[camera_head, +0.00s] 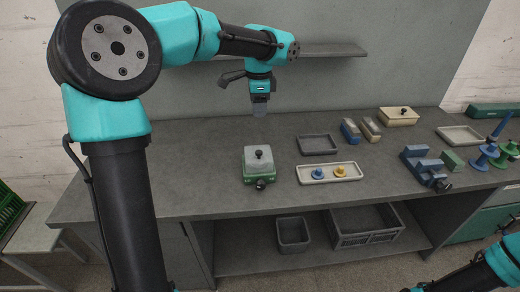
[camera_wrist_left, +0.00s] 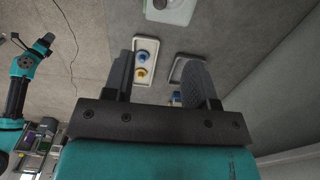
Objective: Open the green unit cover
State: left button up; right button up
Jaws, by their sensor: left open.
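The green unit (camera_head: 259,179) stands on the bench left of centre, with a dark knob on its front. Its pale grey cover (camera_head: 252,162) sits on top, closed, with a black knob. My left gripper (camera_head: 260,108) points down above the bench, behind and above the unit and apart from it. Its jaws (camera_wrist_left: 160,78) are open and empty in the left wrist view. The unit's cover (camera_wrist_left: 172,8) shows there at the top edge, partly cut off. Part of my right arm shows at the lower right of the head view; I cannot make out its gripper.
A pale tray (camera_head: 310,181) with blue and yellow pieces lies right of the unit. A dark tray (camera_head: 318,145) lies behind it. A blue vise-like fixture (camera_head: 424,170) stands farther right. A shelf (camera_head: 335,50) is on the back wall. The bench left of the unit is clear.

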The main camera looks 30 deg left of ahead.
aim_at(259, 152)
pick_arm(q)
notch_tip(259, 152, down, 17)
jog(key=shift+f, duration=0.1)
dwell(0.5)
grip_shut()
dwell(0.4)
